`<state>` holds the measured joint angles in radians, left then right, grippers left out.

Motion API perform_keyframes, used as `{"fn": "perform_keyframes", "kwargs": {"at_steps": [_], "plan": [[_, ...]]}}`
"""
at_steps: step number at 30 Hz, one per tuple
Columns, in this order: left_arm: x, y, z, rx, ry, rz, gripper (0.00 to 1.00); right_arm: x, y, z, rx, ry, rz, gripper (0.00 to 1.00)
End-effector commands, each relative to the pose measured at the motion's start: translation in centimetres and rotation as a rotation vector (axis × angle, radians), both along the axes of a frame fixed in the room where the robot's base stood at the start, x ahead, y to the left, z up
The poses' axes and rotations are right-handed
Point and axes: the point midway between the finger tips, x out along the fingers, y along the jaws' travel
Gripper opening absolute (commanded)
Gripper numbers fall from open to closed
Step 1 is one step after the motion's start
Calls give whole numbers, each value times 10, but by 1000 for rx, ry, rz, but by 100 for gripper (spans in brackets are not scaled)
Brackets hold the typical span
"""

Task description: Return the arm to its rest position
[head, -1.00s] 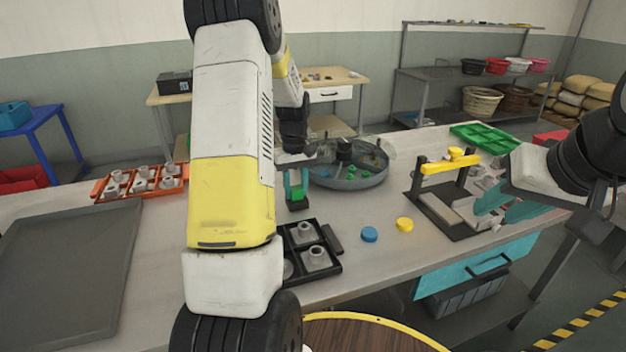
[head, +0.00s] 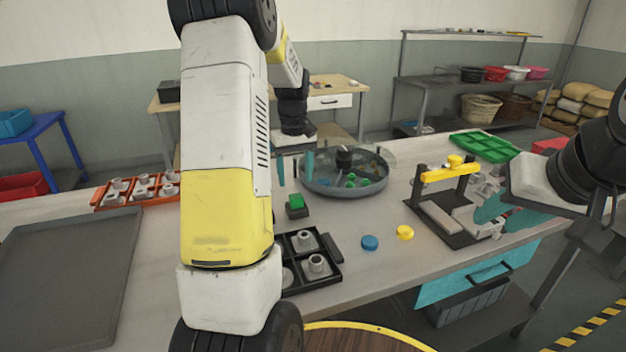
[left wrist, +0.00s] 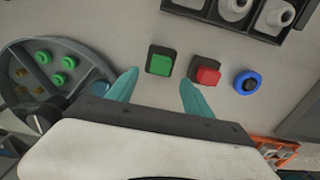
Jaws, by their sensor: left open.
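My left gripper (head: 295,168) hangs above the bench, open and empty, between the round tank and my large arm link. Its teal fingers also show spread in the left wrist view (left wrist: 157,90). A green square button (head: 296,203) on a dark base lies below the fingers, apart from them. In the left wrist view the green button (left wrist: 160,63) appears beyond the gap between the fingertips, with a red button (left wrist: 207,75) by the other finger. My right gripper (head: 505,207) is at the right near the yellow-topped fixture; its finger gap is unclear.
The round grey tank (head: 345,187) holds green parts. A black tray (head: 327,279) with grey fittings, a blue disc (head: 369,242) and a yellow disc (head: 405,232) lie nearby. The yellow-topped fixture (head: 450,175) stands right.

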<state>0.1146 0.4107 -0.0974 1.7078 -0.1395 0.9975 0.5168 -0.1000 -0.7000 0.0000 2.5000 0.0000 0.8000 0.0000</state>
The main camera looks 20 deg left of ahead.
Motion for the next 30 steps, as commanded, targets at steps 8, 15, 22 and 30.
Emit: {"fn": "perform_keyframes", "kwargs": {"at_steps": [8,15,22,30], "plan": [[0,0,6,0,0,0,60,0,0,0,0,0,0,36],[0,0,6,0,0,-1,60,0,0,0,0,0,0,36],[-19,-17,39,-14,-62,-65,60,0,0,0,0,0,0,36],[-84,-62,107,-38,-228,-255,60,0,0,0,0,0,0,36]]}}
